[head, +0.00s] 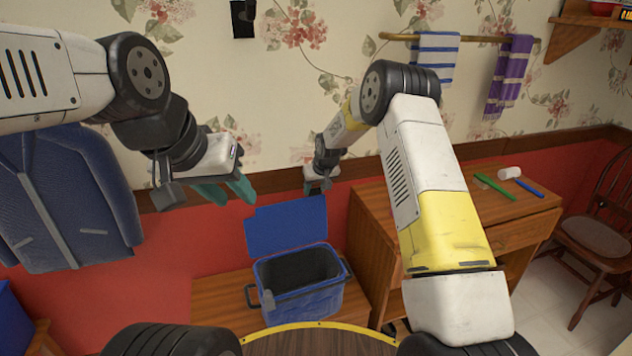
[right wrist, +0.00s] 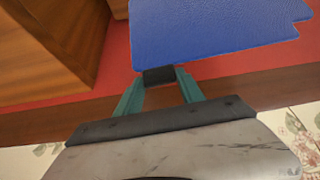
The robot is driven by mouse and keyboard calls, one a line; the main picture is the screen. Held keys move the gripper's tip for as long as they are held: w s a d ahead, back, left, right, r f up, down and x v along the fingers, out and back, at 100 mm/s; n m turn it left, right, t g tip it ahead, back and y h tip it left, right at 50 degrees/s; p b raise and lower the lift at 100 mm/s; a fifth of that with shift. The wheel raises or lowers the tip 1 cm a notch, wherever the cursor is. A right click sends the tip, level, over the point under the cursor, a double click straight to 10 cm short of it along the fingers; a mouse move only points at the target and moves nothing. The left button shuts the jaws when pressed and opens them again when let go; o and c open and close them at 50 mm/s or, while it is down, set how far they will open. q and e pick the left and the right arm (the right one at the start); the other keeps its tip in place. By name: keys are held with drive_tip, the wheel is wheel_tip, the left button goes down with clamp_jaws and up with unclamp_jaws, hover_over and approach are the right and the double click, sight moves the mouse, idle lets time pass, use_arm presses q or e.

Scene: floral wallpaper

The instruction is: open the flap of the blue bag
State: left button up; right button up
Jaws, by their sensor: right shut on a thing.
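The blue bag (head: 305,300) stands on a low wooden surface in the head view. Its flap (head: 287,228) is raised upright at the back, and the dark inside shows. My right gripper (head: 316,188) is above the flap's upper right corner. In the right wrist view its teal fingers are shut on a black tab (right wrist: 159,76) at the edge of the blue flap (right wrist: 215,35). My left gripper (head: 228,191) hangs in the air left of and above the flap, empty, with its teal fingers apart.
A wooden desk (head: 375,215) stands right of the bag, with a green tool (head: 495,187) and a white-headed mallet (head: 510,174) on it. A blue jacket (head: 65,200) hangs at left. Towels (head: 435,58) hang on the wall. A chair (head: 597,228) is far right.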

drive_tip(key=o, duration=0.8)
drive_tip(key=v, duration=0.7)
drive_tip(key=shift+s+d+r, duration=0.1)
drive_tip(key=shift+s+r, duration=0.05)
drive_tip(key=shift+r, duration=0.2)
